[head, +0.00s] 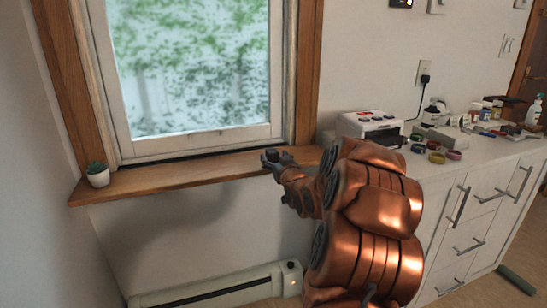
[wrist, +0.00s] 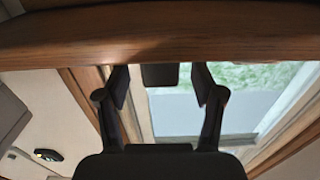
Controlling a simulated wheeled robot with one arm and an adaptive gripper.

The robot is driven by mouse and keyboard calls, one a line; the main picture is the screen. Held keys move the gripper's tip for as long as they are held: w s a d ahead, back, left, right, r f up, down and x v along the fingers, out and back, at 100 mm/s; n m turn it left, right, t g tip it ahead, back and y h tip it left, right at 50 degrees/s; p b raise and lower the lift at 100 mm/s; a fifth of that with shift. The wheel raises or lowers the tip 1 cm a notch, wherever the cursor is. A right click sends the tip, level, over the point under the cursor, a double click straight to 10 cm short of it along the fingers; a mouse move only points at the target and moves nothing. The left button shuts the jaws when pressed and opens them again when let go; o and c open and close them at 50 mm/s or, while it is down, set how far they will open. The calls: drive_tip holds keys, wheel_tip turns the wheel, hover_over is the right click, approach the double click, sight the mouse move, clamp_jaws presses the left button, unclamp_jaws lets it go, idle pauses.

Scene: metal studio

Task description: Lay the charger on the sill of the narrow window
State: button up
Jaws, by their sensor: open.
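The narrow window's wooden sill (head: 150,181) runs below the window in the head view. Its brown front edge crosses the top of the wrist view (wrist: 200,35), where the picture looks upside down. A small dark block, apparently the charger (wrist: 160,75), is at the sill edge between my fingers and seems to rest on the sill. My gripper (head: 272,158) reaches the right part of the sill. In the wrist view my gripper (wrist: 160,95) is open, one finger either side of the block, with gaps visible. The block is hard to separate from my dark fingers in the head view.
A white heater (head: 215,288) is below. On the right, a white cabinet (head: 480,170) carries a printer (head: 370,127), bottles and rolls of tape.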

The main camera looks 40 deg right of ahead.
drive_tip(key=v, duration=1)
drive_tip(key=shift+s, duration=0.1)
idle(0.6)
drive_tip(key=s+a+r+n+g+y+p, duration=0.1)
drive_tip(key=s+a+r+g+p, duration=0.15)
drive_tip(key=a+p, duration=0.35)
drive_tip(key=s+a+r+n+g+y+p, duration=0.1)
drive_tip(key=a+g+y+p, duration=0.1)
drive_tip(key=a+g+p, duration=0.35)
drive_tip(key=s+a+r+g+y+p, duration=0.1)
drive_tip(key=s+a+p, duration=0.15)
drive_tip(key=a, duration=0.55)
drive_tip(key=s+a+r+n+g+y+p, duration=0.1)
drive_tip(key=s+a+r+g+p, duration=0.3)
drive_tip(key=s+a, duration=0.5)
drive_tip(key=s+a+r+n+g+y+p, duration=0.1)
drive_tip(key=s+a+r+g+p, duration=0.4)
drive_tip(key=s, duration=1.1)
drive_tip(key=a+r+y+p, duration=0.1)
drive_tip(key=a+r+p, duration=0.2)
drive_tip(key=a, duration=0.1)
drive_tip(key=shift+n, duration=0.3)
drive_tip(key=shift+r, duration=0.1)
drive_tip(key=shift+c, duration=0.4)
